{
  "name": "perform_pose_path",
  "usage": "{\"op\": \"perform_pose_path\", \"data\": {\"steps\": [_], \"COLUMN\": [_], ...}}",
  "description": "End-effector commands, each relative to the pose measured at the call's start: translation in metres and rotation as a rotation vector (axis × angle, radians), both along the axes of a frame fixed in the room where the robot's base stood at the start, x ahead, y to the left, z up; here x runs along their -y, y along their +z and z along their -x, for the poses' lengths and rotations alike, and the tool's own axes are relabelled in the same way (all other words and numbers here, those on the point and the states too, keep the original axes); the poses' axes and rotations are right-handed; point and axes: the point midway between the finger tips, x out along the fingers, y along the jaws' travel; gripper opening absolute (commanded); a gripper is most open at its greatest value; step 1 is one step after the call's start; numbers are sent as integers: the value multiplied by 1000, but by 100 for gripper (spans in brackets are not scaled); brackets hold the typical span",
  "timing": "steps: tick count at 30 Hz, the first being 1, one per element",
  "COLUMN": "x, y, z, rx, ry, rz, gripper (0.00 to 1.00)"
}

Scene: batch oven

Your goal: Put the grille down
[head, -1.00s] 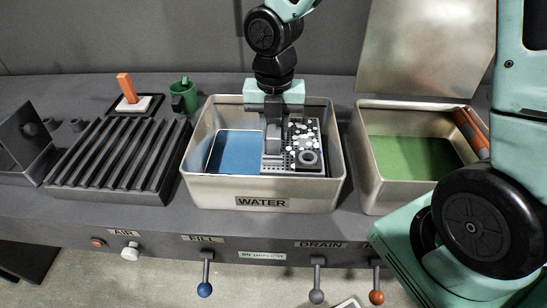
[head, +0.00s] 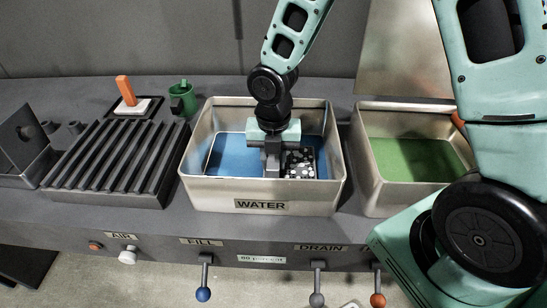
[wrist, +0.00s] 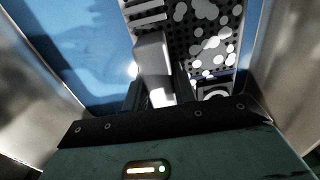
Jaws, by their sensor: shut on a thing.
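The grille (head: 301,164) is a dark perforated plate with pale round spots. My gripper (head: 272,163) is shut on it and holds it inside the WATER tank (head: 262,195), below the rim and right of the tank's middle. In the wrist view the grille (wrist: 205,45) shows its holes, some slots and the spots, beside my gripper's fingers (wrist: 160,85). Blue water lies around it. I cannot tell whether the grille rests on the tank's bottom. My gripper hides part of it.
A metal tank with a green inside (head: 410,155) stands to the right. A ribbed dark rack (head: 115,160) is to the left, with an orange-handled tool (head: 126,92) and a green mug (head: 182,97) behind it. FILL (head: 203,290) and DRAIN (head: 317,298) levers hang in front.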

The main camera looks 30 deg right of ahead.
Motion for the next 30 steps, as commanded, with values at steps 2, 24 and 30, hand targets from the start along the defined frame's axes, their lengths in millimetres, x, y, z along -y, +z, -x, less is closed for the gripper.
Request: {"op": "perform_pose_path", "data": {"steps": [2,24,30], "x": [0,1,1], "y": [-3,51,91], "z": [0,-1,-1], "rx": [0,5,5], "ry": [0,-4,-4], "rz": [0,-2,-1], "gripper": [0,49,49]}}
